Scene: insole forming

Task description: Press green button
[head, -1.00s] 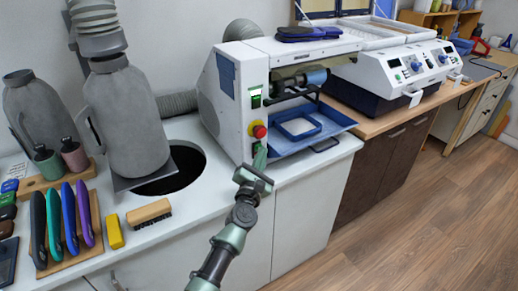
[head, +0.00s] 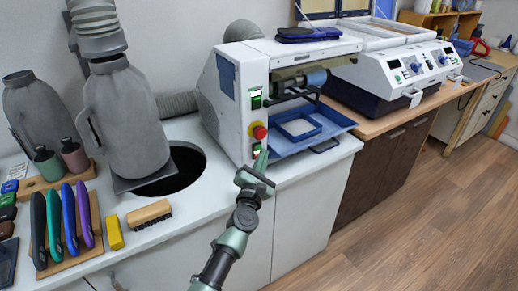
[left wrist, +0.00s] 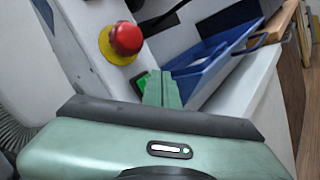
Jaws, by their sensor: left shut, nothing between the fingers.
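The green button (left wrist: 140,84) shows in the left wrist view on the white machine's front panel, just below the red knob (left wrist: 125,38) on its yellow base. My left gripper's fingers cover part of it. My left gripper (left wrist: 162,88) is shut and empty, with its tips at the button; whether they touch it I cannot tell. In the head view my left gripper (head: 261,158) reaches up to the panel below the red knob (head: 260,132) and largely hides the button. My right gripper is in neither view.
The white machine (head: 228,110) stands on the counter, with a blue tray (head: 340,122) projecting right of the panel. A green switch (head: 256,98) sits higher on the panel. Left are a round hole (head: 180,175), a grey bottle-shaped form (head: 125,120) and a brush (head: 149,213).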

